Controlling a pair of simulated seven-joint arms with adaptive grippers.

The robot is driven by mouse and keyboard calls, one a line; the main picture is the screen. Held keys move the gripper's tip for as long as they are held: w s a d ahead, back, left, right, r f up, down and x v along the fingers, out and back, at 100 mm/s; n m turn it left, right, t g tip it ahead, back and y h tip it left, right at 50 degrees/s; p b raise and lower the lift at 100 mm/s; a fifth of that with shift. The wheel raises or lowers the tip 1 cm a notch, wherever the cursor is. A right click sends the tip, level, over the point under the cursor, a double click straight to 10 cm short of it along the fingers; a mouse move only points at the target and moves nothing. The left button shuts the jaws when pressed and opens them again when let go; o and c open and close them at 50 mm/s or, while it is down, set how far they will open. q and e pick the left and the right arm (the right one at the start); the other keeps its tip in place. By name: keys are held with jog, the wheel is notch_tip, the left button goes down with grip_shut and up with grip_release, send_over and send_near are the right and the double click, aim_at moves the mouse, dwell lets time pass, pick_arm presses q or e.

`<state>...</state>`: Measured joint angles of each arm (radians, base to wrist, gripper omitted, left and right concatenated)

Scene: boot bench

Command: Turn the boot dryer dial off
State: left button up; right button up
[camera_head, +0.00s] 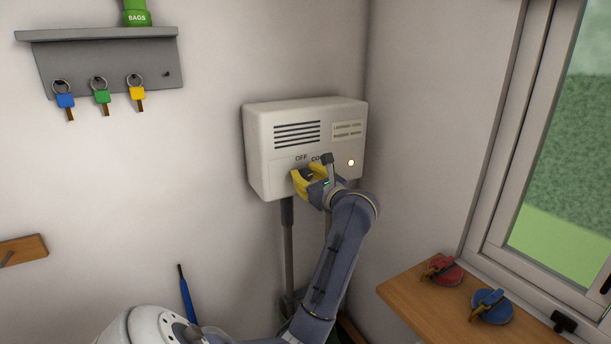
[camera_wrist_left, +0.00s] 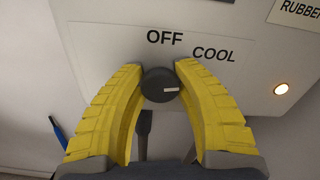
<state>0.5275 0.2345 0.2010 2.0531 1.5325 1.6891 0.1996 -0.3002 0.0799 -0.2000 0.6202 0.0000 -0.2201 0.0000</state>
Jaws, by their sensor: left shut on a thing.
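The boot dryer (camera_head: 258,150) is a white wall box with vent slots and OFF and COOL labels on its front. Its dark round dial (camera_wrist_left: 160,85) shows in the left wrist view below the OFF label. The dial's white pointer mark points right, below COOL and away from OFF. My left gripper (camera_head: 304,178) has yellow fingers, one on each side of the dial, and is shut on it. In the head view the gripper mostly hides the dial. A small round light (camera_wrist_left: 281,88) glows on the panel. My right gripper is in neither view.
A grey key shelf (camera_head: 100,62) with several keys hangs at upper left. A wooden ledge (camera_head: 405,290) at lower right holds a red item (camera_head: 446,271) and a blue item (camera_head: 492,307) beside the window. Dark pipes (camera_head: 288,240) hang under the dryer.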

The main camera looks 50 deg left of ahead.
pick_arm(q)
jog(key=n, duration=0.3)
jog(key=shift+n, duration=0.4)
jog(key=n, duration=0.4)
jog(key=shift+s+n, duration=0.1)
jog(key=shift+n, duration=0.2)
jog(key=n, duration=0.3)
jog(key=shift+f+n, duration=0.15)
jog(key=shift+n, duration=1.95)
jog(key=o, duration=1.3)
jog(key=d, duration=0.4)
jog(key=s+d, duration=0.1)
jog(key=d, duration=0.3)
jog(key=s+d, duration=0.1)
jog(key=d, duration=0.2)
jog(key=shift+s+d, duration=0.25)
jog(key=shift+d, duration=0.15)
